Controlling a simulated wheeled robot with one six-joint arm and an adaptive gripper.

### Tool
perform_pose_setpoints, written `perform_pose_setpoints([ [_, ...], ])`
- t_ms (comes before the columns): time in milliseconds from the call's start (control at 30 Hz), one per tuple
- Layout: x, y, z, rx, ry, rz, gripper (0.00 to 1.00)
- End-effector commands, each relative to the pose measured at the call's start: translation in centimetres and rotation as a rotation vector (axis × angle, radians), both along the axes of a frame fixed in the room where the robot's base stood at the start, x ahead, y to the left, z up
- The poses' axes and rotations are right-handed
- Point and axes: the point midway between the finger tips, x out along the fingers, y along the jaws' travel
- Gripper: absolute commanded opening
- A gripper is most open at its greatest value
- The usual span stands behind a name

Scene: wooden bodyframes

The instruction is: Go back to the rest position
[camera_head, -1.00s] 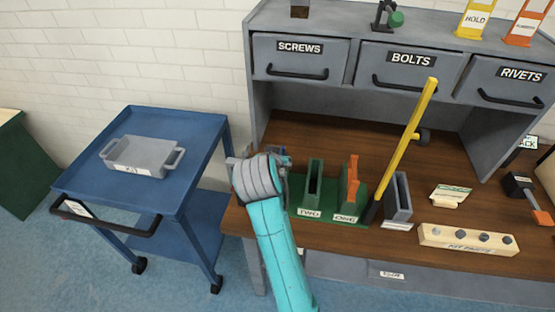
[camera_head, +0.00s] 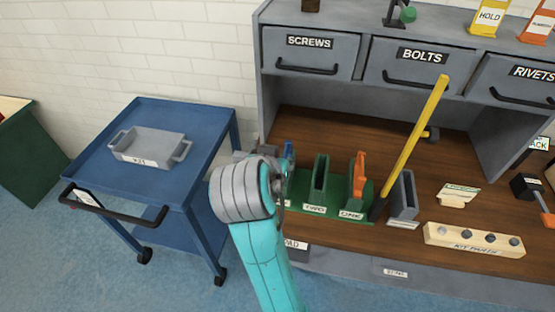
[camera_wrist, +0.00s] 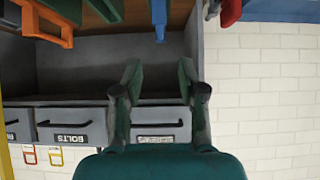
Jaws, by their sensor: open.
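My arm reaches up over the front left of the workbench (camera_head: 465,205) in the head view, and its wrist hides most of my gripper there. In the wrist view my gripper (camera_wrist: 160,75) is open, with its two fingers apart and nothing between them. That view shows the bench upside down. A blue piece (camera_wrist: 160,18) lies beyond the fingertips, apart from them; a blue piece also shows beside my wrist in the head view (camera_head: 289,150).
A green rack (camera_head: 320,178) holds an orange piece (camera_head: 358,175). A yellow bar (camera_head: 418,130) leans up beside it. The blue cart (camera_head: 100,180) with a grey kit tray (camera_head: 150,146) stands left. Drawers (camera_head: 310,52) overhang the bench. Floor is clear at lower left.

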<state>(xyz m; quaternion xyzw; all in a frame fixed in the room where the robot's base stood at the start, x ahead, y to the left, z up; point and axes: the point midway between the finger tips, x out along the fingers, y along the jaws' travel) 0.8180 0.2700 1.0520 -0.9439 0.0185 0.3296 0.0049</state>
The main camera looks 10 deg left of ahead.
Motion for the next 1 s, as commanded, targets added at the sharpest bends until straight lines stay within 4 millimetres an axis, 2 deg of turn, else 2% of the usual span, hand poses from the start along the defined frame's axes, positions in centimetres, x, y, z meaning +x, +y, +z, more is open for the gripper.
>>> perform_pose_setpoints([
  [767, 0.0, -0.1, -0.2, -0.001, 0.000, 0.001, 0.41],
  [867, 0.1, -0.6, -1.1, -0.011, -0.005, 0.007, 0.41],
  [1000, 0.2, -2.7, -4.3, -0.040, -0.024, 0.030, 0.41],
])
